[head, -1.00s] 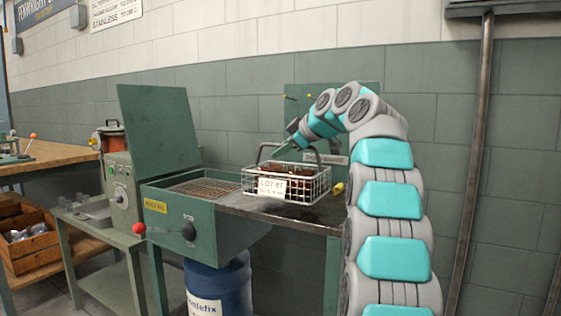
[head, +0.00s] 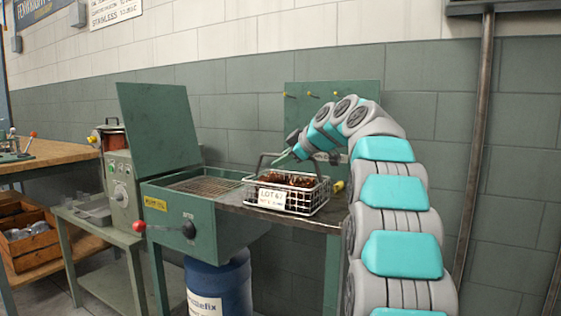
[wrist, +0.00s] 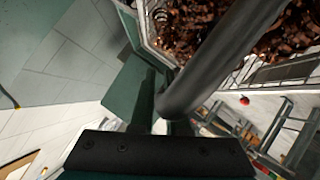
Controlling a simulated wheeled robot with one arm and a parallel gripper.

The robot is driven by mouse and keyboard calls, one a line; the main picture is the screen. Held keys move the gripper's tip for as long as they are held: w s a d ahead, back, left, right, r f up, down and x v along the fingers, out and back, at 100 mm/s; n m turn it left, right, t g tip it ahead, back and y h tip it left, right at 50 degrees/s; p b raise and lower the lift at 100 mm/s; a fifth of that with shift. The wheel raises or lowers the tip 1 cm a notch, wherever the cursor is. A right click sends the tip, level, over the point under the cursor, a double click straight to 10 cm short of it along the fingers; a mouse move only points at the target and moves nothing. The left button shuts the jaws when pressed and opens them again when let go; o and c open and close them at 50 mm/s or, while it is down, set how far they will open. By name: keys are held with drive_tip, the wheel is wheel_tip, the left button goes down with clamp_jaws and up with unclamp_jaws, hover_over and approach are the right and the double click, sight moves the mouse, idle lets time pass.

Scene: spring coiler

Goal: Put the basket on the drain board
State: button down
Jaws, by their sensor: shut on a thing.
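The tank's lid (head: 158,127) stands open, showing a mesh grate (head: 205,187) inside. A red-knobbed lever (head: 140,228) juts from its front. A pegboard (head: 330,98) stands behind the board. A blue drum (head: 218,285) is below. A yellow-ended object (head: 338,187) lies right of the basket.

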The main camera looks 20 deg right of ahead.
drive_tip(key=c, duration=0.9)
unclamp_jaws()
drive_tip(key=shift+s, duration=0.1)
drive_tip(key=b+v, duration=0.1)
drive_tip(key=v, duration=1.1)
drive_tip(key=shift+b, duration=0.35)
